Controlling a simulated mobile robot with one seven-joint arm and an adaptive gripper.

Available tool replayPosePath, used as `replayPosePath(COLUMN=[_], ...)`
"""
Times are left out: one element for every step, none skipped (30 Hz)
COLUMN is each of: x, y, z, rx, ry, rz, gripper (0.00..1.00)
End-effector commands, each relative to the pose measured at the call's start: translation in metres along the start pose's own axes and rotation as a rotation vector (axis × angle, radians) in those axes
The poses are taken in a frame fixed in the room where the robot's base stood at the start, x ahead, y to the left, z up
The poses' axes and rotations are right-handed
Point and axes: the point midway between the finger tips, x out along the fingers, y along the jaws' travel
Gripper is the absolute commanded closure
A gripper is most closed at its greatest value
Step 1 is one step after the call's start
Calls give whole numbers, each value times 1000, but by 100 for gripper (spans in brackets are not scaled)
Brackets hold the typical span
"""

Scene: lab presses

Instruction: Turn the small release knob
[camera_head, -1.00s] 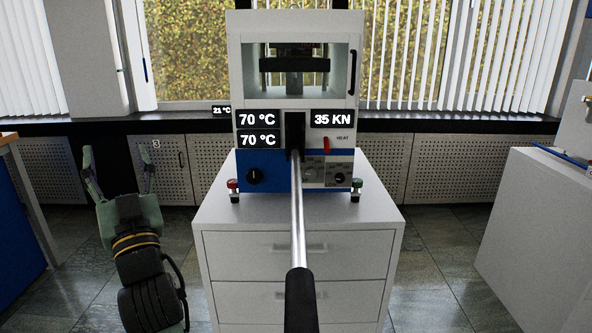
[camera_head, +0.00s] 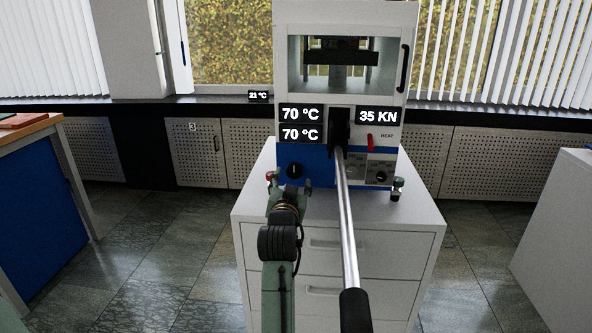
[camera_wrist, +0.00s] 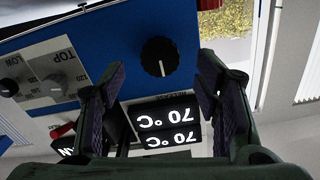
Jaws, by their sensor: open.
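The small release knob (camera_head: 294,171) is a round black dial with a white pointer line. It sits on the blue lower-left front of the press (camera_head: 310,155). In the wrist view, which is upside down, the knob (camera_wrist: 160,56) shows just beyond and between the fingertips. My gripper (camera_head: 289,187) is in front of the press, close to the knob. In the wrist view, my gripper (camera_wrist: 160,72) is open, with one finger at each side and nothing between them. The fingers look apart from the knob; the exact gap cannot be told.
A long steel lever (camera_head: 347,220) with a black grip (camera_head: 355,310) sticks out to the right of my arm. The press stands on a white drawer cabinet (camera_head: 400,220). Other dials (camera_head: 378,175) and a red switch (camera_head: 369,142) are right of the lever. Open floor lies left.

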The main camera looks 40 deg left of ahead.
Motion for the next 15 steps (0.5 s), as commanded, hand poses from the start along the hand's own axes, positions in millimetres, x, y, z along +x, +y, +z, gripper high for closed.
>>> replayPosePath(x=[11, 16, 23, 28, 33, 38, 42, 45, 48, 51, 52, 54, 55, 56, 56], y=[0, 0, 0, 0, 0, 0, 0, 0, 0, 0, 0, 0, 0, 0, 0], z=[-3, -3, -3, -2, -2, -2, -2, -2, -2, -2, -2, -1, -1, -1, -1], rx=[0, 0, 0, 0, 0, 0, -1, -1, -1, -1, -1, -1, -1, -1, -1], ry=[-1, -1, -1, -1, -1, 0, 0, -1, 1, 1, 1, 1, 1, 1, 1], rz=[1, 1, 0, 1, 0, 0, 1, 1, 0, 0, 0, 0, 0, 0, -1], gripper=[43, 43, 43, 43, 43, 43, 43, 43, 43, 43, 43, 43, 43, 43, 43])
